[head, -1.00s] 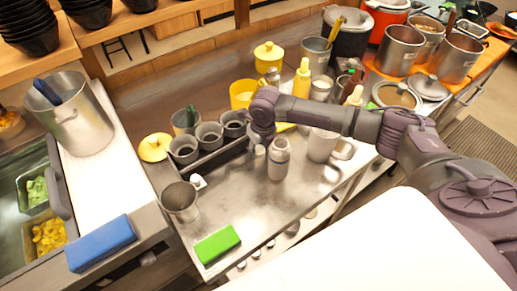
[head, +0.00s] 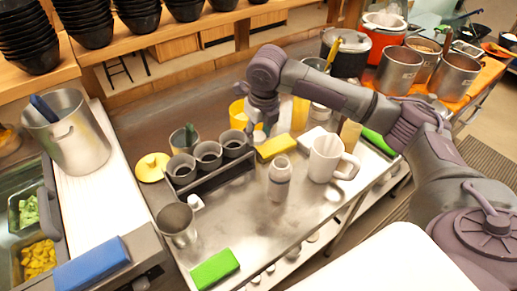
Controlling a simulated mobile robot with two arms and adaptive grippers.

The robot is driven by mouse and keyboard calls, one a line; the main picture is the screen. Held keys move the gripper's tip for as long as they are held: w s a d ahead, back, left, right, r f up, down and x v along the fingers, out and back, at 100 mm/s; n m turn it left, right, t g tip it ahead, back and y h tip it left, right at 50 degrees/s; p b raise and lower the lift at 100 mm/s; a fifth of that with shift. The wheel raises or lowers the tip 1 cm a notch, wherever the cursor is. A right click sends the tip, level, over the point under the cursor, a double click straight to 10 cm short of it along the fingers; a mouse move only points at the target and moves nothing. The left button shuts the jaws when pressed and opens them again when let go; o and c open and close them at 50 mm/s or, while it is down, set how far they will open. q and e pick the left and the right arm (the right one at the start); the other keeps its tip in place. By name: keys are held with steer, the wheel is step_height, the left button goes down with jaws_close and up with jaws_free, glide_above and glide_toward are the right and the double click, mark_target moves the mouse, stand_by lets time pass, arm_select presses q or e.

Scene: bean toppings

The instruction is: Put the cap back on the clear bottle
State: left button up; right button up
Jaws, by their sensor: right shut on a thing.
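The clear bottle (head: 279,184) stands upright on the steel table, and its top looks open. My right gripper (head: 260,133) points down above the table, behind and slightly left of the bottle and apart from it. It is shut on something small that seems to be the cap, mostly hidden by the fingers. A small white piece (head: 195,202) lies beside a metal cup at the left; I cannot tell what it is. My left gripper is not in view.
A white mug (head: 326,160) stands right of the bottle and a yellow sponge (head: 276,147) behind it. A dark rack (head: 213,180) with grey cups is at the left. The metal cup (head: 177,224) and green sponge (head: 215,268) are nearer. The table in front of the bottle is clear.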

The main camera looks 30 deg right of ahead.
mark_target(257, 138)
steer(key=shift+r, duration=1.65)
steer(key=shift+s+a+f+m, duration=0.1)
steer(key=shift+s+a+m, duration=0.15)
steer(key=shift+m, duration=0.35)
steer(key=shift+s+a+f+m, duration=0.15)
steer(key=shift+s+m, duration=0.1)
steer(key=shift+m, duration=0.35)
steer(key=s+a+f+m+g, duration=0.1)
steer(key=s+a+m, duration=0.2)
steer(key=m, duration=1.4)
steer(key=s+a+f+m+g, duration=0.1)
steer(key=s+a+m+g, duration=0.1)
steer(key=s+m, duration=1)
steer(key=a+m, duration=0.1)
steer(key=m, duration=0.4)
steer(key=shift+s+a+f+m+g, duration=0.2)
steer(key=shift+f+m+g, duration=0.1)
steer(key=shift+f+m, duration=0.1)
